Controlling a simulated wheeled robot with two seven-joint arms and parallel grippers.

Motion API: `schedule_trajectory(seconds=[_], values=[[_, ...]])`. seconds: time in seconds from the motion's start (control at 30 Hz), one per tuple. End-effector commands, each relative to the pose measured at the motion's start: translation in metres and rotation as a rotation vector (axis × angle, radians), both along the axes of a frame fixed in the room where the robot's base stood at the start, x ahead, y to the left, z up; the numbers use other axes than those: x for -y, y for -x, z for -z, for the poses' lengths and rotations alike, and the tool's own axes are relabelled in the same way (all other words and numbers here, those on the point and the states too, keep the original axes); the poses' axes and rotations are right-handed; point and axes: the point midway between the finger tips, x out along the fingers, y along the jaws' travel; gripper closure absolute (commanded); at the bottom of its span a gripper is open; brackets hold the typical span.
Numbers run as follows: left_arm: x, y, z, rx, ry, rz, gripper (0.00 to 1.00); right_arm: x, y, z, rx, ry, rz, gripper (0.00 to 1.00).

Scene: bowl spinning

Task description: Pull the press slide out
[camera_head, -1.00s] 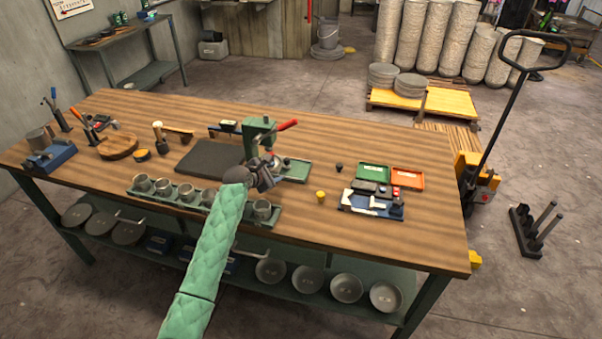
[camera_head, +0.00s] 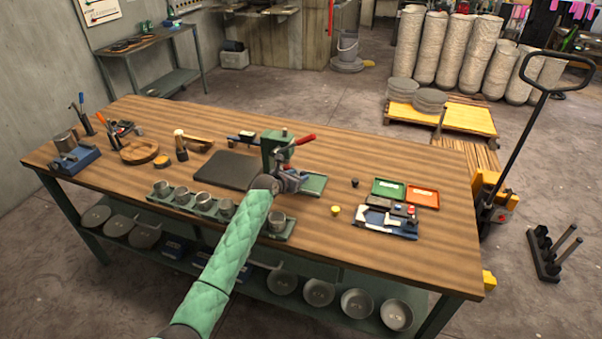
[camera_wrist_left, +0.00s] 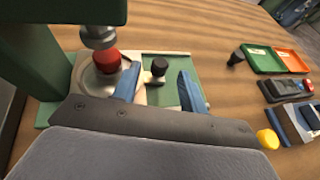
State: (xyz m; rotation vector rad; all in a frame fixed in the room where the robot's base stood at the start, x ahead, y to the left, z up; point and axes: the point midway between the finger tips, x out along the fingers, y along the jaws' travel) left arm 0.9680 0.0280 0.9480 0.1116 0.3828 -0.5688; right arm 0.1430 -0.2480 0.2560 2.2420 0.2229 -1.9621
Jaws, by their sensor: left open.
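The green press (camera_head: 274,146) with a red lever (camera_head: 306,139) stands on the workbench. Its slide (camera_wrist_left: 142,90), a pale plate with a black knob (camera_wrist_left: 159,67), lies in the green bed (camera_wrist_left: 178,56) in the left wrist view. A red piece (camera_wrist_left: 107,61) sits in a round metal holder (camera_wrist_left: 98,82) under the press head. My left gripper (camera_head: 292,180) is at the press's front; in the wrist view its blue fingers (camera_wrist_left: 159,88) are spread, with the knob between and beyond them, apart from both. The gripper hides part of the slide. My right gripper is out of view.
A green rack of metal cups (camera_head: 204,201) lies along the bench front, below my left arm. A dark mat (camera_head: 226,170) is left of the press. A yellow knob (camera_head: 335,210), small trays (camera_head: 388,187) and a blue tool tray (camera_head: 385,228) are to the right.

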Motion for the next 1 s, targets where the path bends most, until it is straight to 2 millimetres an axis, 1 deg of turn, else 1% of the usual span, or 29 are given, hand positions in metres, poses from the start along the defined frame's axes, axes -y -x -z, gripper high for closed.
schedule_trajectory(seconds=[0.1, 0.3, 0.43, 0.63, 0.67, 0.8, 0.87, 1.0], values=[[0.007, -0.011, 0.004, 0.0, -0.001, 0.0, 0.57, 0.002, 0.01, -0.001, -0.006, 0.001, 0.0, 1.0], [0.013, -0.021, 0.01, 0.001, -0.001, -0.001, 0.57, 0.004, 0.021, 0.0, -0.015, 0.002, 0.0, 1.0], [0.014, -0.022, 0.011, 0.001, -0.001, 0.0, 0.57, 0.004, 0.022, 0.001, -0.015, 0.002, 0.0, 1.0], [0.014, -0.022, 0.011, 0.001, -0.001, 0.0, 0.57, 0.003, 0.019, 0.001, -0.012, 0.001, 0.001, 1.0], [0.014, -0.022, 0.011, 0.001, -0.001, 0.0, 0.61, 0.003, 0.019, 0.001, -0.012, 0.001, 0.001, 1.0], [0.014, -0.022, 0.011, 0.001, -0.001, 0.0, 0.89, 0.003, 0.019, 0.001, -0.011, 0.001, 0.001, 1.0], [0.014, -0.022, 0.011, 0.001, -0.001, 0.0, 1.0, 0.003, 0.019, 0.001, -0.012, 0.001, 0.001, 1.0], [0.014, -0.022, 0.011, 0.001, -0.001, 0.0, 1.0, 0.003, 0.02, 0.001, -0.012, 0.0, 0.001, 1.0]])
